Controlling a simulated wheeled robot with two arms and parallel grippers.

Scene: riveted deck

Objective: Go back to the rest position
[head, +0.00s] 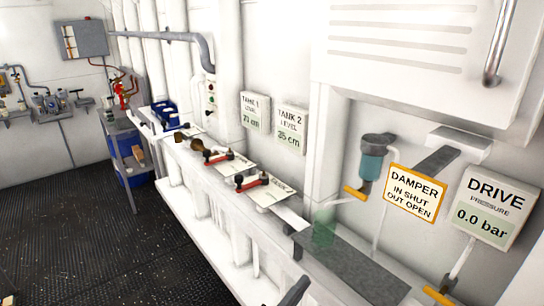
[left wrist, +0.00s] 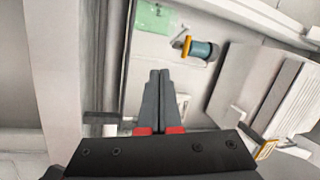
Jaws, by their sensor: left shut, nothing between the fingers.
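My left gripper (head: 296,288) shows only as a dark tip at the bottom edge of the head view, in front of the wall ledge. In the left wrist view its two grey fingers (left wrist: 160,78) lie together, shut with nothing between them. The rest of the left arm is out of the head view. My right gripper is not in view.
A grey shelf (head: 350,268) holds a translucent green block (head: 324,226). Above are a teal filter (head: 372,165) with a yellow handle, a DAMPER sign (head: 414,193) and a DRIVE display (head: 487,207). Red-handled valves (head: 252,182) line the ledge. The dark floor (head: 100,240) at left looks clear.

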